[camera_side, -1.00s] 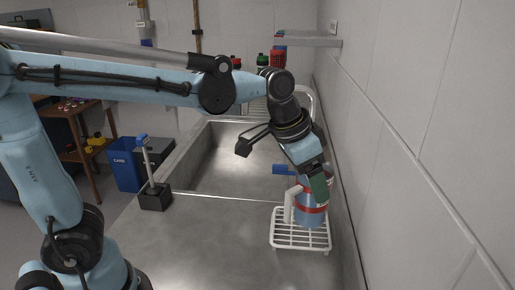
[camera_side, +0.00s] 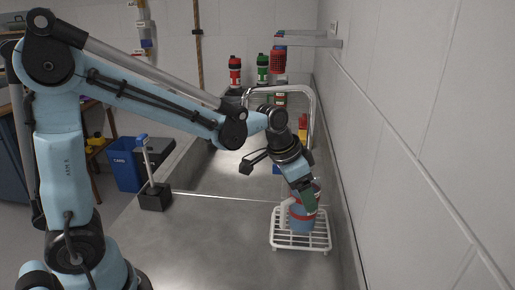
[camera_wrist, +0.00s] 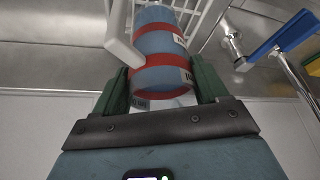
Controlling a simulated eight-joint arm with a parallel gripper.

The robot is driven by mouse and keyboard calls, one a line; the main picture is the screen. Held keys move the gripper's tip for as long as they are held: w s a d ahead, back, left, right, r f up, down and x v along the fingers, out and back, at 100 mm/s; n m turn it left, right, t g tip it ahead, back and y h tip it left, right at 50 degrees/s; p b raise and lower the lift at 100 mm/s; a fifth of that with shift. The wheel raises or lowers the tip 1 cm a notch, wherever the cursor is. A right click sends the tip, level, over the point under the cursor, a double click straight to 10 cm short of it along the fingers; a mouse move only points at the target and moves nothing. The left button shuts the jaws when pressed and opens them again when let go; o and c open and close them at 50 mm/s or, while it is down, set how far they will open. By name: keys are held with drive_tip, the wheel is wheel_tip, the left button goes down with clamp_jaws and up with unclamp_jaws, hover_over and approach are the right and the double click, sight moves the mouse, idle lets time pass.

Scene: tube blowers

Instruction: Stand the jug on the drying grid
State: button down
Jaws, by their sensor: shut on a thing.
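The jug (camera_side: 301,222) is blue with red bands and a white handle on its left side. In the side view it is roughly upright over the white wire drying grid (camera_side: 274,244), with its base within the grid's outline. I cannot tell whether the base touches the wires. My gripper (camera_side: 309,202) is shut on the jug's upper part, coming down at a tilt from behind. In the wrist view the green fingers flank the jug (camera_wrist: 158,70), and part of the grid (camera_wrist: 203,14) shows beyond it.
A sink (camera_side: 215,160) with a curved metal tap (camera_side: 313,105) lies behind the grid. The wall (camera_side: 400,150) is close on the right. A black stand with a blue-topped post (camera_side: 155,197) is at left. The steel counter left of the grid is clear.

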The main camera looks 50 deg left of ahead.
drive_tip(key=shift+f, duration=0.1)
drive_tip(key=shift+c, duration=0.2)
unclamp_jaws()
drive_tip(key=v, duration=1.2)
drive_tip(key=s+a+f+n+t+y, duration=0.1)
drive_tip(key=s+a+f+n+t, duration=0.2)
drive_tip(key=s+f, duration=0.4)
drive_tip(key=shift+s+a+f+n+y, duration=0.25)
drive_tip(key=shift+s+f+n+y, duration=0.15)
drive_tip(key=shift+s+n, duration=0.5)
drive_tip(key=shift+s+r, duration=0.1)
drive_tip(key=shift+s, duration=0.05)
